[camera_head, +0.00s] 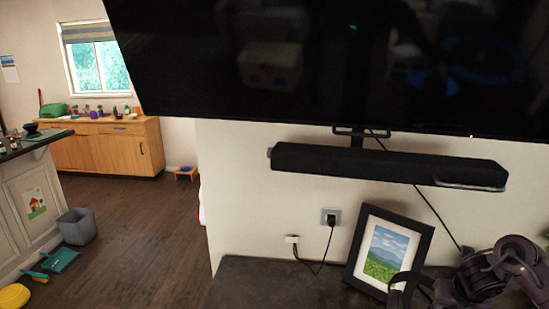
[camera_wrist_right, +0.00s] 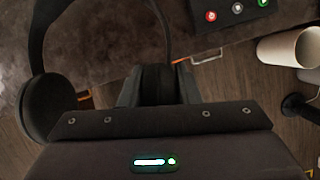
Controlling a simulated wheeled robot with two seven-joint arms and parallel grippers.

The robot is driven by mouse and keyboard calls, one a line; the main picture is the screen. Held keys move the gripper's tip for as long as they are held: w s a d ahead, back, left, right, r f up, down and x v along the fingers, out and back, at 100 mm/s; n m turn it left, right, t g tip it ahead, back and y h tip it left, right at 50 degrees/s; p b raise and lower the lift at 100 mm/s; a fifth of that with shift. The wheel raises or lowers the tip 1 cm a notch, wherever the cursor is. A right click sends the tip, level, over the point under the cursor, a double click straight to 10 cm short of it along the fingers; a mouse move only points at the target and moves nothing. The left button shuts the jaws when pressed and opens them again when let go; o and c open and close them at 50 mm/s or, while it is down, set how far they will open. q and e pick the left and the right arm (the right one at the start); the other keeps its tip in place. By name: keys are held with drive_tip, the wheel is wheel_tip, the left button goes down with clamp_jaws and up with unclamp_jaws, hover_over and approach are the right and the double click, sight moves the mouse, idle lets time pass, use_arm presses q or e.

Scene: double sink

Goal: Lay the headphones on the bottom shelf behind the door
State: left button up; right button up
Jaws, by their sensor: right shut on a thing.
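The dark headphones (camera_wrist_right: 48,108) hang at my right gripper (camera_wrist_right: 155,78) in the right wrist view. One ear cup and the curved headband show on the left. The gripper is shut on the other side of the headphones, partly hidden between the fingers. A wooden cabinet (camera_head: 105,150) with doors stands far back left; no open door or inner shelf shows. My left gripper is not in view.
A framed picture (camera_head: 388,250) stands on the dark stand top (camera_head: 255,285), below a soundbar (camera_head: 370,166) and a large screen (camera_head: 300,60). A grey bin (camera_head: 77,228) stands by the counter. The wooden floor between is open. A white cup (camera_wrist_right: 290,47) shows in the wrist view.

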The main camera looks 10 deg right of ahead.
sight(401, 301)
drive_tip(key=shift+w+a, duration=0.35)
drive_tip(key=shift+a, duration=0.2)
drive_tip(key=shift+w+a+f+m+g+h, duration=0.15)
drive_tip(key=shift+w+a+m, duration=0.45)
drive_tip(key=shift+a, duration=0.95)
drive_tip(key=shift+w+a+r+m+g+h, duration=0.15)
drive_tip(key=shift+w+a+m, duration=0.45)
drive_tip(key=shift+a, duration=0.95)
drive_tip(key=shift+w+a+f+m+h, duration=0.15)
drive_tip(key=shift+w+a+m, duration=0.25)
drive_tip(key=shift+w+a, duration=0.8)
drive_tip(key=s+a+m+g+h, duration=0.25)
drive_tip(key=a+m, duration=0.65)
drive_tip(key=a, duration=0.6)
drive_tip(key=s+a+r+m+g+y, duration=0.1)
drive_tip(key=s+r+m+g+y, duration=0.2)
drive_tip(key=s+m, duration=0.55)
drive_tip(key=s+r+m+g+y, duration=0.2)
drive_tip(key=s+r+m+y, duration=0.15)
drive_tip(key=m, duration=0.95)
drive_tip(key=a+n, duration=0.4)
drive_tip(key=a, duration=0.2)
wheel_tip(401, 301, down, 11)
drive_tip(key=b, duration=1)
drive_tip(key=shift+s+r+h, duration=0.2)
drive_tip(key=shift+h, duration=0.25)
